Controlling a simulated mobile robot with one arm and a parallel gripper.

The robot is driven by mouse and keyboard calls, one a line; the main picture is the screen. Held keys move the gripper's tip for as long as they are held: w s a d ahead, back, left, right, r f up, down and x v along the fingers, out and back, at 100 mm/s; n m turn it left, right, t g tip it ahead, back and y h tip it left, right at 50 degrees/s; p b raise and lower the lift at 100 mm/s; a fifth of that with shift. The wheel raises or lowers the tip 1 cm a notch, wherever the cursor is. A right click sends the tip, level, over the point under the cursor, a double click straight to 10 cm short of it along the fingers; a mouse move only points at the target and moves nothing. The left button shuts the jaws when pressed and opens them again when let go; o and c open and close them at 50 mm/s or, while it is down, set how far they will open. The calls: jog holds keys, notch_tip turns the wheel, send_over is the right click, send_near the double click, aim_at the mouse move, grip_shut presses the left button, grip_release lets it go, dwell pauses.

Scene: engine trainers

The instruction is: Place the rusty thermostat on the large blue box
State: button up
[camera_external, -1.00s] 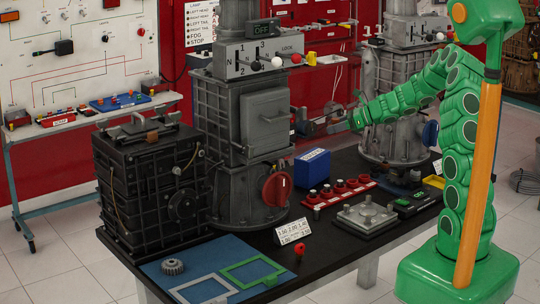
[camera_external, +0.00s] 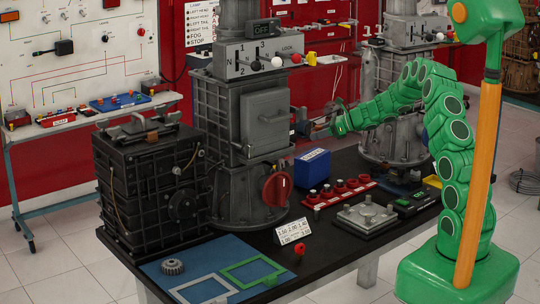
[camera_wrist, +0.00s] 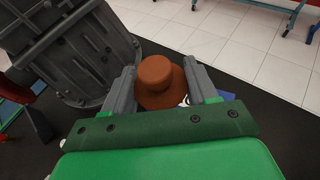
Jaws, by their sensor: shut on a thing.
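The rusty thermostat (camera_wrist: 158,76), a brown-orange disc with a raised round cap, sits between the two grey fingers of my gripper (camera_wrist: 161,88) in the wrist view. The fingers are shut on it, one at each side. In the external view my gripper (camera_external: 310,128) reaches left, close to the grey engine trainer and above the table; the thermostat is too small to make out there. The large blue box (camera_external: 313,168) stands on the black table, below my gripper in the picture. Part of a blue surface (camera_wrist: 227,96) shows beside the right finger in the wrist view.
A tall grey engine trainer (camera_external: 248,130) with a red knob stands left of the blue box. A red switch strip (camera_external: 340,191) and a grey metal plate (camera_external: 367,217) lie in front. A small price sign (camera_external: 292,231) stands near the table's front edge. Another trainer (camera_external: 395,135) stands behind my arm.

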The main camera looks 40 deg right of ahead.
aim_at(313, 154)
jog(key=shift+w+d+f, duration=0.15)
jog(key=shift+w+f, duration=0.65)
jog(key=shift+f, duration=0.2)
jog(key=shift+w+d+f, duration=0.15)
jog(key=shift+w+f, duration=0.65)
jog(key=shift+f, duration=0.15)
jog(key=shift+w+f, duration=0.1)
jog(key=shift+f, duration=1.55)
jog(key=shift+f, duration=0.2)
jog(key=shift+f, duration=0.1)
jog(key=o, duration=1.2)
jog(key=shift+f, duration=0.1)
jog(key=shift+o, duration=0.3)
jog(key=shift+d, duration=0.1)
